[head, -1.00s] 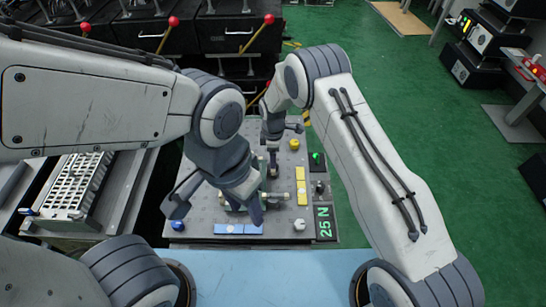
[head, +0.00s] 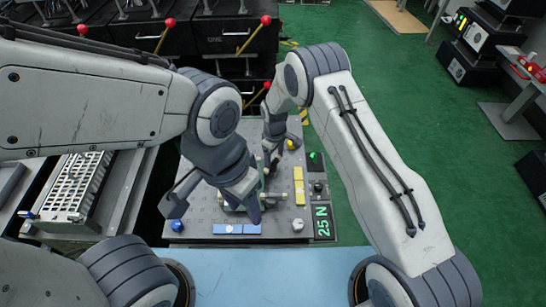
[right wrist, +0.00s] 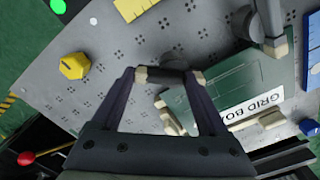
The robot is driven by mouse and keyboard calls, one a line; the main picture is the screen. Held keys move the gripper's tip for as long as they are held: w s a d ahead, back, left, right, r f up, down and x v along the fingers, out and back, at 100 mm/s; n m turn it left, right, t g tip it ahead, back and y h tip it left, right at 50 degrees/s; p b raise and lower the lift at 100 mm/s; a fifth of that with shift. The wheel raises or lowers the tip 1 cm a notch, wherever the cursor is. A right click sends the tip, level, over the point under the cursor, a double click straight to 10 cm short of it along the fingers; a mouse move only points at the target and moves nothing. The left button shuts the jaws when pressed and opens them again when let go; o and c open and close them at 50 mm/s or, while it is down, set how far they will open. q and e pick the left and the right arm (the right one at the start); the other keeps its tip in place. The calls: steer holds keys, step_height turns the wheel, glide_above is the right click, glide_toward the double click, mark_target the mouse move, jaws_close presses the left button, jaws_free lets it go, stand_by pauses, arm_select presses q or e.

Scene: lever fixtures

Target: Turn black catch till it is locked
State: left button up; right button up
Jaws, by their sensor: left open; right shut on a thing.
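A dark bar, apparently the black catch's handle (right wrist: 172,76), lies between the pale fingertips of my right gripper (right wrist: 169,77) in the right wrist view. That gripper is shut on it. In the head view the right gripper (head: 271,155) is at the upper middle of the grey perforated panel (head: 200,205) and hides most of the catch. My left gripper (head: 250,207) is open over the lower middle of the panel, by a green box. The catch's locking parts cannot be made out.
The panel carries a yellow knob (right wrist: 73,66), a yellow block (head: 299,186), blue blocks (head: 237,229), a blue knob (head: 177,226) and a white knob (head: 298,225). A "25 N" display (head: 323,222) is at its right edge. Red-knobbed levers (head: 170,22) stand behind.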

steer(key=m, duration=0.5)
steer(key=shift+s+d+m+p, duration=0.25)
steer(key=shift+s+m+p, duration=0.1)
steer(key=shift+m, duration=0.05)
steer(key=m, duration=0.4)
steer(key=shift+s+d+m, duration=0.1)
steer(key=shift+s+m, duration=0.2)
steer(key=shift+s, duration=0.05)
steer(key=o, duration=1.2)
steer(key=shift+o, duration=0.2)
step_height(320, 180, up, 10)
steer(key=p, duration=0.1)
steer(key=shift+r, duration=0.25)
